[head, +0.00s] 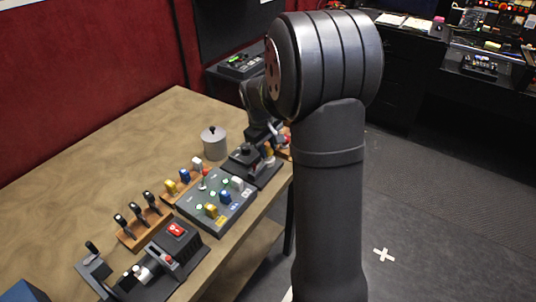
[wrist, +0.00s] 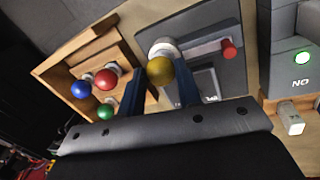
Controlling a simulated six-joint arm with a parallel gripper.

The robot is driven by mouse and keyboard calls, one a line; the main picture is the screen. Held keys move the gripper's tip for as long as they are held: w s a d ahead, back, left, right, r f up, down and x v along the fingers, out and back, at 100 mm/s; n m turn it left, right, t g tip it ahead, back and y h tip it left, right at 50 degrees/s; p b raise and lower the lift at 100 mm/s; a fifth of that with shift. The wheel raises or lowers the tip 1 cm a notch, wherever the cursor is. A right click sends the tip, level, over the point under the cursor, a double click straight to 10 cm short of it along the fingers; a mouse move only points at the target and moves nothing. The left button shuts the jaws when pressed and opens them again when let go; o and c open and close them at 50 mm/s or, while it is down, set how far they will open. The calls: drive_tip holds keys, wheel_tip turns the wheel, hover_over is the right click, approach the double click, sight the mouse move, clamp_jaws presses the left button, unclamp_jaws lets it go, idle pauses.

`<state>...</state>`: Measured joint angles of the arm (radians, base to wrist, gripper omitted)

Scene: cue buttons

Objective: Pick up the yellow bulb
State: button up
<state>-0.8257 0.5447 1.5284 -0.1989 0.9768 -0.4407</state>
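The yellow bulb (wrist: 160,71) is a round yellow ball on a whitish base, over the grey panel (wrist: 213,25) in the wrist view. My gripper (wrist: 158,82) has its two blue fingers apart, one on each side of the yellow bulb, with the ball between or just beyond their tips. I cannot tell whether either finger touches it. In the head view my gripper (head: 262,138) is low over the dark device at the table's right edge, and the bulb is small there and partly hidden by the arm.
A wooden rack (wrist: 88,62) holds a blue bulb (wrist: 81,89), a red bulb (wrist: 106,79) and a green bulb (wrist: 105,111) beside the panel. A red-tipped lever (wrist: 229,48) lies right of the yellow bulb. A button box (head: 216,202) and a grey lidded pot (head: 213,144) stand nearby.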

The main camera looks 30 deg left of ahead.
idle(0.3)
drive_tip(key=shift+r, duration=0.5)
drive_tip(key=r, duration=0.2)
drive_tip(key=d+r, duration=0.1)
drive_tip(key=shift+w+r, duration=0.15)
drive_tip(key=shift+r, duration=0.25)
drive_tip(key=d+r, duration=0.2)
drive_tip(key=d, duration=0.1)
drive_tip(key=w+d+r, duration=0.1)
drive_tip(key=d+r, duration=0.1)
drive_tip(key=d, duration=0.2)
drive_tip(key=w+d+r, duration=0.1)
drive_tip(key=d+r, duration=0.1)
drive_tip(key=d, duration=0.1)
drive_tip(key=shift+d+r, duration=0.1)
drive_tip(key=shift+d, duration=0.1)
drive_tip(key=n+y, duration=0.1)
drive_tip(key=n, duration=0.5)
hover_over(271, 150)
drive_tip(key=w+a, duration=0.7)
drive_tip(key=w, duration=0.2)
wheel_tip(271, 150, down, 5)
drive_tip(key=shift+d+f, duration=0.15)
drive_tip(key=shift+f, duration=1.9)
